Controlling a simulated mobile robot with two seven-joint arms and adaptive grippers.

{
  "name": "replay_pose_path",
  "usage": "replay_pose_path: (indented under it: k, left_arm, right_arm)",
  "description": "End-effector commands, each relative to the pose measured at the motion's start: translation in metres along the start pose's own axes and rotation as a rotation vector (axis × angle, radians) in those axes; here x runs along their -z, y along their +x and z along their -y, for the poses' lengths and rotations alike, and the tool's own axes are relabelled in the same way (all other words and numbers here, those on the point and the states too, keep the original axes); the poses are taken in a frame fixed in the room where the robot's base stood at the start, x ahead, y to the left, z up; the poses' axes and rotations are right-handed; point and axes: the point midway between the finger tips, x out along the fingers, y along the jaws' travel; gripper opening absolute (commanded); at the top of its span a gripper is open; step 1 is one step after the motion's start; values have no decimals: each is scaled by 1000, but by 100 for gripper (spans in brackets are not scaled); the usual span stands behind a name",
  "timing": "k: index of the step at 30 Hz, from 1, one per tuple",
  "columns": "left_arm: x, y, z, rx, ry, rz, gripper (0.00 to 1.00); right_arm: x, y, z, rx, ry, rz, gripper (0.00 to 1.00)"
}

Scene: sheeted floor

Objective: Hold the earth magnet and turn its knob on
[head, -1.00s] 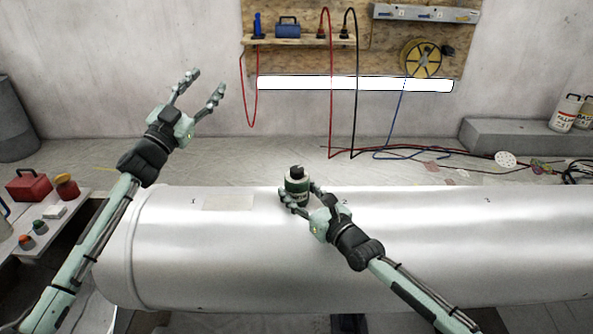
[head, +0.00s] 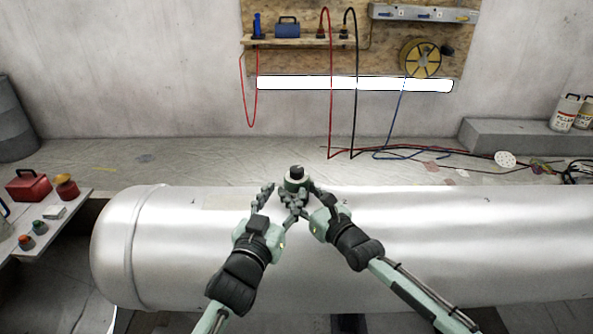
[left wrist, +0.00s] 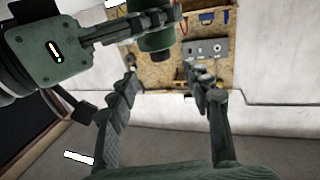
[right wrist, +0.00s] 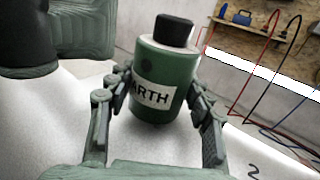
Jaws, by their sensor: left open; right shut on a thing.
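The earth magnet (head: 295,174) is a green cylinder with a white band and a black knob (right wrist: 174,31) on top. It stands upright on the shiny metal cylinder (head: 420,225). My right gripper (head: 304,192) is shut on its body; the right wrist view shows a finger on each side of the "EARTH" label (right wrist: 153,95). My left gripper (head: 280,192) is open, close to the magnet's left and near side. In the left wrist view its fingers (left wrist: 160,75) are spread and empty, with the magnet (left wrist: 155,42) beyond them. The magnet's lower part is partly hidden by fingers in the head view.
A side table (head: 75,210) at the left holds a red box (head: 28,186) and small items. A pegboard (head: 290,62) with cables and a yellow reel (head: 424,58) hangs on the back wall. The metal cylinder's top is clear to the right.

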Motion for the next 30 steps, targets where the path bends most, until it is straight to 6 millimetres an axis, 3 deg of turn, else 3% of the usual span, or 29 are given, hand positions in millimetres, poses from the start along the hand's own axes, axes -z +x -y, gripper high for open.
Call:
replay_pose_path:
  k: [6, 13, 18, 27, 30]
  left_arm:
    - [1, 47, 0, 0, 1, -2, 50]
    - [1, 83, 0, 0, 2, -2, 50]
    - [1, 95, 0, 0, 1, -2, 50]
    - [0, 96, 0, 0, 1, -1, 50]
    - [0, 96, 0, 0, 1, -1, 37]
  right_arm:
    - [0, 0, 0, 0, 0, 0, 10]
    - [0, 0, 0, 0, 0, 0, 10]
    - [0, 0, 0, 0, 0, 0, 10]
    - [0, 0, 0, 0, 0, 0, 10]
    - [0, 0, 0, 0, 0, 0, 10]
